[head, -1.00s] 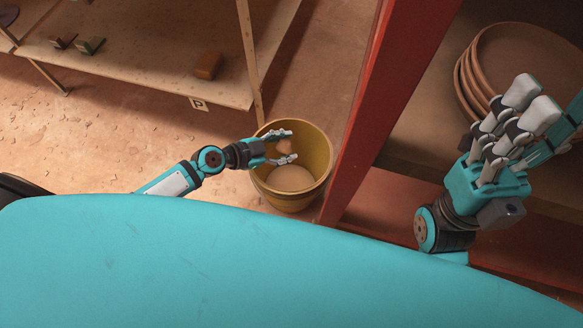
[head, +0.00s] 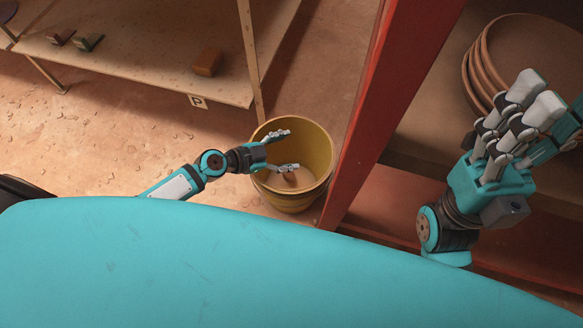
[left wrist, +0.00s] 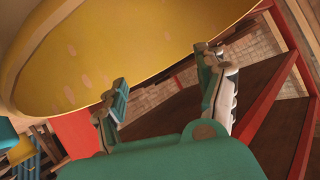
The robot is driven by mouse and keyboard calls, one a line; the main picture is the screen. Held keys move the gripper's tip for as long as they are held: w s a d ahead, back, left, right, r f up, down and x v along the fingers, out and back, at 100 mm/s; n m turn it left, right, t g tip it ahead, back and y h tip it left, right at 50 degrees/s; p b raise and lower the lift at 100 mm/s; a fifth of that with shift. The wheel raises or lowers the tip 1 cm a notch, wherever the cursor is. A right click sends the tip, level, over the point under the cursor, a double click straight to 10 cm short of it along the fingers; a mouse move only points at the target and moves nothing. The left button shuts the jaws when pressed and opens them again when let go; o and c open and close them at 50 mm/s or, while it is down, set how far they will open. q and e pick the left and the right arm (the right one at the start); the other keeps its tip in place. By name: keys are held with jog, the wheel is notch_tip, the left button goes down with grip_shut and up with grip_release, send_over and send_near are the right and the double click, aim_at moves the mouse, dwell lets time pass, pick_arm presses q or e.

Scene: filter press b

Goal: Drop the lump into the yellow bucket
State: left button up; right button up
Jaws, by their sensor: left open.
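The yellow bucket (head: 320,150) stands on the floor beside the red post, with its mouth facing up. My left gripper (head: 290,150) is over the bucket's mouth, with its fingers spread and nothing between them. A small brown lump (head: 291,179) shows inside the bucket, below the lower finger, which partly covers it. In the left wrist view, the open fingers (left wrist: 168,70) are in front of the bucket's yellow wall (left wrist: 140,40), and I see no lump there. My right gripper (head: 525,115) is at the right, in front of the shelf; its finger gap is unclear.
A red post (head: 375,110) rises close to the bucket's right side. Stacked brown plates (head: 530,65) lie on the right shelf. A low wooden table (head: 140,60) at the upper left holds a brown block (head: 208,62) and small pieces. The floor left of the bucket is largely clear.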

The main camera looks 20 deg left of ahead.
pick_arm(q)
jog(key=v, duration=1.2)
jog(key=shift+s+f, duration=0.1)
